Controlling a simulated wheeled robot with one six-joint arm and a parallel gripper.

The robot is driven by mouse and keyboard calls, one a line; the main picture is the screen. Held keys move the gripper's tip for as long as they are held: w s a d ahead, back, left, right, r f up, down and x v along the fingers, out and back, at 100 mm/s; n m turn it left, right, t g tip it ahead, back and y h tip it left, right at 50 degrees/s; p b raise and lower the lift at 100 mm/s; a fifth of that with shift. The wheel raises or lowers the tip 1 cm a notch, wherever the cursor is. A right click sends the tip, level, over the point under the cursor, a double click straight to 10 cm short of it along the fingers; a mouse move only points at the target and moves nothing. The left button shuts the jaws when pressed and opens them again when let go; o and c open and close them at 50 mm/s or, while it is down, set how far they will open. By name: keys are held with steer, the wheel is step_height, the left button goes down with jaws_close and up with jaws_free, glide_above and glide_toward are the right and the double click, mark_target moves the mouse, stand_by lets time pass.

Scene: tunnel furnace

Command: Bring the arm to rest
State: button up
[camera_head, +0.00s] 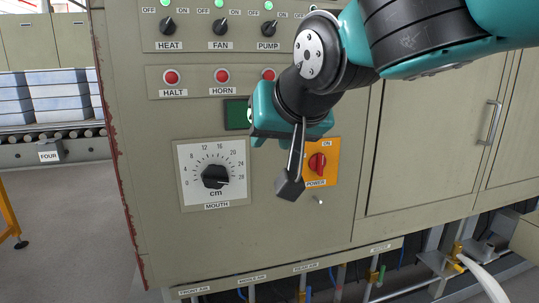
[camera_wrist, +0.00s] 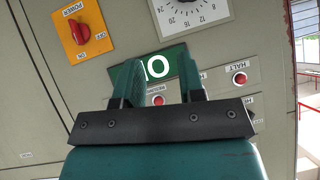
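My gripper (camera_head: 290,186) hangs in front of the grey-green control panel (camera_head: 130,110), between the mouth dial (camera_head: 215,175) and the orange power switch (camera_head: 317,163). In the wrist view, its two fingers (camera_wrist: 158,64) stand apart with nothing between them. Behind them is a green display (camera_wrist: 155,68) with light characters, partly covered by a finger. In the head view, my gripper hides most of that display. My arm comes in from the upper right, and I cannot tell whether my gripper touches the panel.
Heat, fan and pump switches (camera_head: 219,27) sit at the top under green lamps. Below are red halt (camera_head: 172,77) and horn (camera_head: 222,76) buttons. Cabinet doors with a handle (camera_head: 491,125) are at right. A roller conveyor (camera_head: 60,132) stands at left, with open floor before it.

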steer(key=s+d+f+n+g, duration=0.2)
steer(key=s+d+f+g, duration=0.3)
steer(key=s+d+f, duration=0.4)
steer(key=s+d+f+n+g, duration=0.2)
steer(key=s+d+f+g, duration=0.35)
steer(key=s, duration=0.55)
step_height(320, 180, up, 18)
steer(key=p, duration=1.9)
steer(key=shift+r+t, duration=0.2)
steer(key=shift+t, duration=0.25)
steer(key=shift+s, duration=0.1)
